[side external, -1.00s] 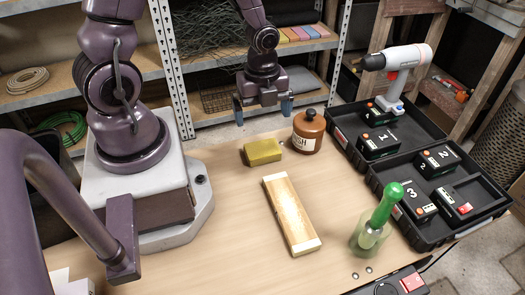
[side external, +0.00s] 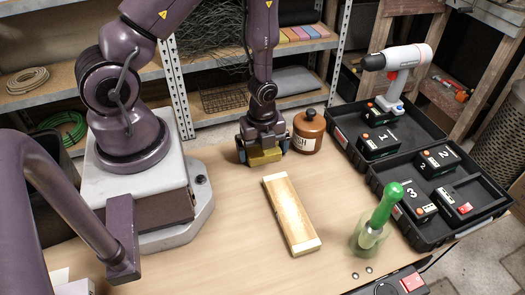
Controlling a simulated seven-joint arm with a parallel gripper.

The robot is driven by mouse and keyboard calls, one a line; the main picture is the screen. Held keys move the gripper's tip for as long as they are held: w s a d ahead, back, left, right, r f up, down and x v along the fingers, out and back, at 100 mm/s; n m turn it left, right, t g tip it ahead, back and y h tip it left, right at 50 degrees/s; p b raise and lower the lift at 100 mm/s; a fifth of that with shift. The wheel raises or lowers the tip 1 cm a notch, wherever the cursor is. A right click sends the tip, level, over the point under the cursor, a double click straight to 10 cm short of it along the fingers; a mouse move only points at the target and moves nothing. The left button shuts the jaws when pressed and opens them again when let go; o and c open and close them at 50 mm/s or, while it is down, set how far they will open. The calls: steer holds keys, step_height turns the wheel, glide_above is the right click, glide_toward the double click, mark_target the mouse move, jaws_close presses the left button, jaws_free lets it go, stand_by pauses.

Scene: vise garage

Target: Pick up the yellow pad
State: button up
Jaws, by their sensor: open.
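The yellow pad (side external: 264,157) lies on the wooden table near its back, left of the brown bottle. My gripper (side external: 263,150) is down over the pad and points downward. Its two blue-grey fingers are open, one at the left end and one at the right end of the pad. The gripper body hides the top of the pad. I cannot tell whether the fingers touch it.
The brown bottle (side external: 307,132) stands close to the right finger. A wooden block (side external: 291,214) lies in front, and a green-handled tool in a clear jar (side external: 372,226) stands right. A black case (side external: 440,175) holds batteries.

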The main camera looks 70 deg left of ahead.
steer(key=c, duration=0.6)
step_height(320, 180, up, 10)
stand_by(0.6)
